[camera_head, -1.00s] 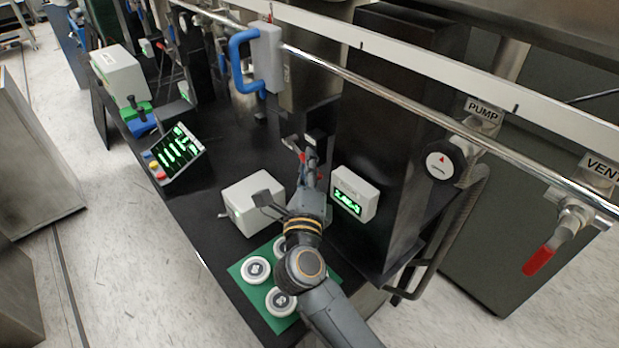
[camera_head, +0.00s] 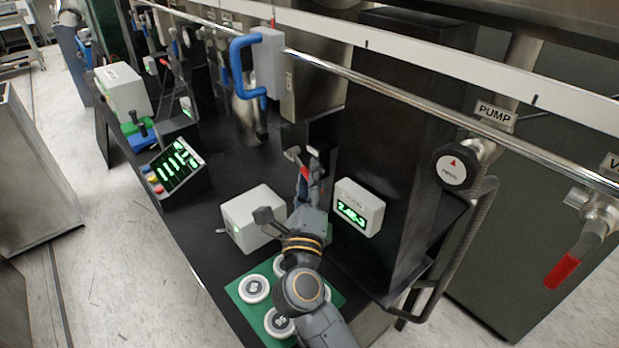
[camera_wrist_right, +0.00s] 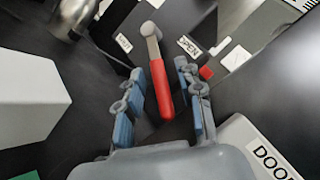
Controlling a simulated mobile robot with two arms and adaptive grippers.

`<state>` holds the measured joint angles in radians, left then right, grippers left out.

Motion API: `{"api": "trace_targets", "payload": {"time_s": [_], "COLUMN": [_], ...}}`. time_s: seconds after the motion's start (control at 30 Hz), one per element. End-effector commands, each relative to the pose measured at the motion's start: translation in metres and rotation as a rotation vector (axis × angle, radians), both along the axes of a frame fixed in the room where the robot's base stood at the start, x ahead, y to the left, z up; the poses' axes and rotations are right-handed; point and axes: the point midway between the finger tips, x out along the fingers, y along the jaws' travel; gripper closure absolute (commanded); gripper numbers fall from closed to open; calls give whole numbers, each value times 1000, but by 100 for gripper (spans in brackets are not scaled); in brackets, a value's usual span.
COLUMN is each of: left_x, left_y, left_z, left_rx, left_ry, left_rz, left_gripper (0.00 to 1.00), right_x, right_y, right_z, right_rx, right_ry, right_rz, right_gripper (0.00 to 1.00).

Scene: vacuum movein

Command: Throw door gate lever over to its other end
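The door gate lever (camera_wrist_right: 160,85) has a red grip and a grey arm running up to a round pivot end. It also shows as a small red piece in the head view (camera_head: 305,173). My right gripper (camera_wrist_right: 158,90) has its blue-padded fingers spread, one on each side of the red grip, with a visible gap on both sides. In the head view my right gripper (camera_head: 308,178) is low over the black bench beside the lever. My left gripper is out of view.
A white box with a green display (camera_head: 358,208) stands right of my right gripper, and a plain white box (camera_head: 254,217) stands left. A green mat (camera_head: 245,310) with white discs lies in front. A dark column (camera_head: 395,130) rises behind; a metal rail (camera_head: 400,95) crosses above.

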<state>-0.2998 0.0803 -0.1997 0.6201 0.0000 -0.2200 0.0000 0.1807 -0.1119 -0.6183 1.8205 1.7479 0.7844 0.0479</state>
Motion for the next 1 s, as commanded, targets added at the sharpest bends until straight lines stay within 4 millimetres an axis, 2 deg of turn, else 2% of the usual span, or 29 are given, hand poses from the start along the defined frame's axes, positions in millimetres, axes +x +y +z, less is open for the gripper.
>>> {"api": "trace_targets", "payload": {"time_s": [0.13, 0.23, 0.5, 0.7, 0.83, 1.0], "left_x": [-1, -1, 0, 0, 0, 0], "left_y": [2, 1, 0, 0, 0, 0], "left_z": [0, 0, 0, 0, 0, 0], "left_rx": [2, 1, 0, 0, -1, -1], "left_ry": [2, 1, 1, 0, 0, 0], "left_rz": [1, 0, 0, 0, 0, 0], "left_gripper": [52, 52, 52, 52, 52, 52], "right_x": [-5, -17, -73, -104, -113, -116], "right_y": [1, 3, 12, 17, 19, 19], "right_z": [-2, -5, -18, -24, -26, -26], "right_rx": [0, 0, 0, -1, 0, 0], "right_ry": [1, 2, 5, 2, 1, 0], "right_rz": [0, 0, 1, 0, 0, 0], "right_gripper": [64, 64, 64, 64, 64, 64]}}
